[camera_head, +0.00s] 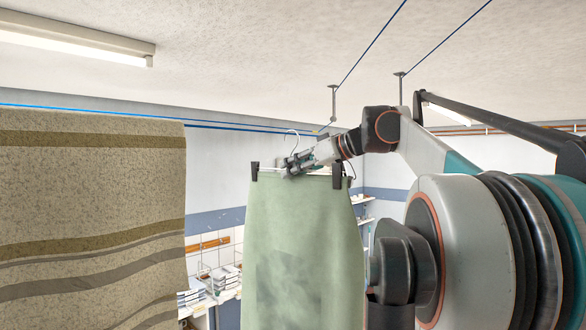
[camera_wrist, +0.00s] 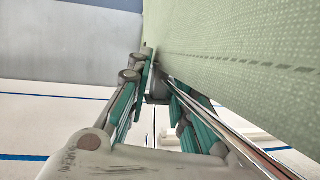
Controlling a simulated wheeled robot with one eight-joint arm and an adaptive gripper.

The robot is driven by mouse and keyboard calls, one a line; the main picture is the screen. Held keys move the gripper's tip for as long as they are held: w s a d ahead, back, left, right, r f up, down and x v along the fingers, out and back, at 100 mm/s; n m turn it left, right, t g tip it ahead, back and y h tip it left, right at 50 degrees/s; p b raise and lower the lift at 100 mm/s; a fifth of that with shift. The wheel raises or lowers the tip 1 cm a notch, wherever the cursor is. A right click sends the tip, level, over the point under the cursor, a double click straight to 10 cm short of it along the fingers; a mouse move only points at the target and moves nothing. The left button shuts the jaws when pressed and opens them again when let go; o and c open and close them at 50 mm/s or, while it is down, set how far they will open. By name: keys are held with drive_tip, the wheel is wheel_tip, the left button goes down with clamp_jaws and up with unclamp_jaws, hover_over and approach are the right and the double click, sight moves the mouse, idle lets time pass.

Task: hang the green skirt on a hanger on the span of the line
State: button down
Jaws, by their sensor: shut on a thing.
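The green skirt (camera_head: 303,245) hangs upright from the clips of a hanger (camera_head: 255,172), with its wire hook pointing up above the bar. My gripper (camera_head: 291,166) is shut on the hanger near its middle, just below the hook. The blue line (camera_head: 235,129) runs behind at about the height of the hook; I cannot tell the gap in depth. In the wrist view the skirt (camera_wrist: 245,55) fills the upper right, beside a shiny metal bar (camera_wrist: 215,122) and my gripper's fingers (camera_wrist: 150,72). The hook is not seen there.
A beige and brown striped cloth (camera_head: 90,220) hangs on the left part of the line. Ceiling supports (camera_head: 333,100) carry further blue lines at the upper right. Below stand white shelves with stacked folded items (camera_head: 222,278). The line between cloth and skirt is bare.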

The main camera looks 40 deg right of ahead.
drive_tip(key=c, duration=1.3)
unclamp_jaws()
drive_tip(key=shift+c, duration=0.2)
drive_tip(key=v, duration=1.2)
